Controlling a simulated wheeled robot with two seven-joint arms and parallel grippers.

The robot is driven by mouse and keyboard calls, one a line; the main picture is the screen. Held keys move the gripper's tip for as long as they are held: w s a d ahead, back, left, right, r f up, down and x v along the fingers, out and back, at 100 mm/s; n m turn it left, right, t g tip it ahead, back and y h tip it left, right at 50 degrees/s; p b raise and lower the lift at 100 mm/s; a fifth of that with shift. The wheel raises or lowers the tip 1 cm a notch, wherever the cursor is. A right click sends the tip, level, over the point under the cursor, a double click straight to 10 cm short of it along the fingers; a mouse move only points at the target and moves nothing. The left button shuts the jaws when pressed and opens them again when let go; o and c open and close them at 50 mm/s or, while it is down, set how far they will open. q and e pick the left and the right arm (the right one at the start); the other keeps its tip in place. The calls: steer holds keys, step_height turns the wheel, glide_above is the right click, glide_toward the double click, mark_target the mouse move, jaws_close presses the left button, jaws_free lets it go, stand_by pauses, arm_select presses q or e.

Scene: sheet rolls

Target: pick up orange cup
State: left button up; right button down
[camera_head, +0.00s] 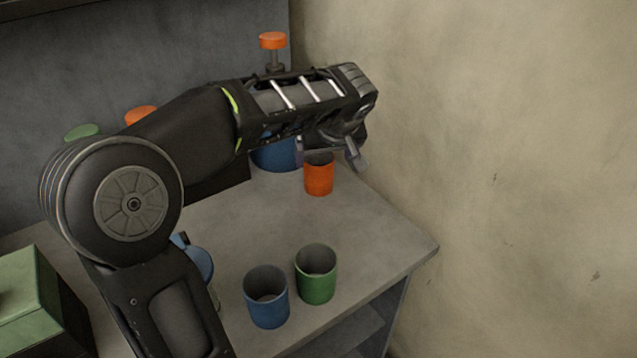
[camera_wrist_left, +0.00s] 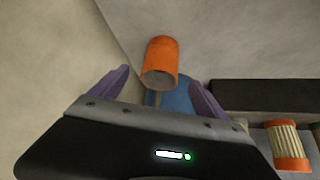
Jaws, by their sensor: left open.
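The orange cup (camera_head: 319,176) stands upright on the grey counter in the head view, near its right edge by the wall. My left gripper (camera_head: 328,160) is just above and behind the cup's rim in that view, with its arm coming in from the left. In the left wrist view the orange cup (camera_wrist_left: 160,62) shows beyond and between the two spread purple fingers (camera_wrist_left: 160,88). The fingers look apart from the cup and hold nothing. My right gripper is not in view.
A blue container (camera_head: 277,153) stands close to the left of the orange cup, partly hidden by my arm. A blue cup (camera_head: 266,297) and a green cup (camera_head: 316,274) stand near the counter's front edge. A green box (camera_head: 35,300) is at the left. Bare counter (camera_head: 370,240) lies at the right.

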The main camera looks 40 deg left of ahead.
mark_target(320, 167)
arm_select(q)
steer(key=shift+x, duration=1.25)
steer(key=x, duration=0.5)
steer(key=shift+a, duration=0.1)
steer(key=shift+c, duration=0.3)
steer(key=c, duration=1.7)
steer(key=shift+r, duration=0.1)
